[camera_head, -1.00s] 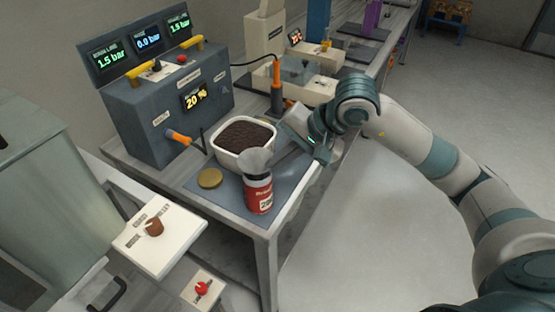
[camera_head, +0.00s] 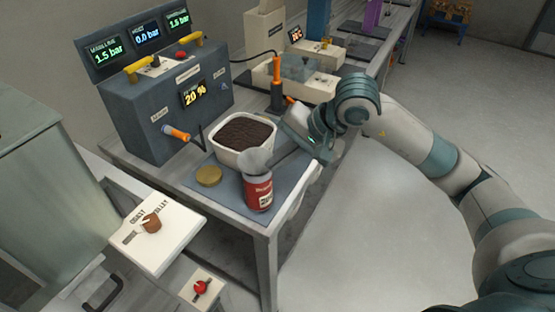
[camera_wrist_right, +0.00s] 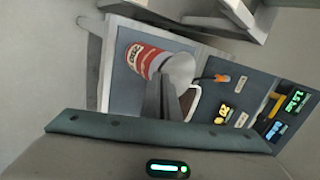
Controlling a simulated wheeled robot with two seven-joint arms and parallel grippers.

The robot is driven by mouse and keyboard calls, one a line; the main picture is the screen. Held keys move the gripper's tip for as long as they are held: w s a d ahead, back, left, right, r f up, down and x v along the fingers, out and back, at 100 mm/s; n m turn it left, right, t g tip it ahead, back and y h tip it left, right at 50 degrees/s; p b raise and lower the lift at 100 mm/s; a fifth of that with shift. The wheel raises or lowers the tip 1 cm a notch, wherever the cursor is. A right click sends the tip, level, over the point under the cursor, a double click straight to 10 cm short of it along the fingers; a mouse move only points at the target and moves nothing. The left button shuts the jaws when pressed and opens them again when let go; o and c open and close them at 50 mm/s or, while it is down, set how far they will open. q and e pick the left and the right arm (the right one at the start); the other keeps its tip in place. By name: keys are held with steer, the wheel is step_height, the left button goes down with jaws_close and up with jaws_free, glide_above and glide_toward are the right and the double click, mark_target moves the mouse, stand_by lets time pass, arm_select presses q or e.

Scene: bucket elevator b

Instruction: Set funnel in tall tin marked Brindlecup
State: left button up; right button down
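The grey funnel (camera_head: 254,160) is right over the mouth of a red and white tin (camera_head: 258,194), which stands upright near the mat's front edge. I cannot tell how far the spout is inside the tin. The tin's lettering is too small to read. In the right wrist view the funnel (camera_wrist_right: 181,68) covers one end of the tin (camera_wrist_right: 147,60). My right gripper (camera_head: 272,159) comes from the right, and its fingers look closed on the funnel's side. The fingertips (camera_wrist_right: 165,80) partly hide the funnel in the wrist view. My left gripper is not in view.
A white tub (camera_head: 243,155) of dark grains stands just behind the tin. A gold lid (camera_head: 208,176) lies left of it on the blue-grey mat (camera_head: 228,192). A grey console (camera_head: 170,120) stands behind left, with an orange-handled part (camera_head: 176,132) sticking out.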

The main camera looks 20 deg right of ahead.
stand_by(0.4)
steer(key=c, duration=2)
jaws_free()
steer(key=shift+r, duration=0.1)
steer(key=shift+r+p, duration=1.55)
steer(key=shift+r, duration=2.35)
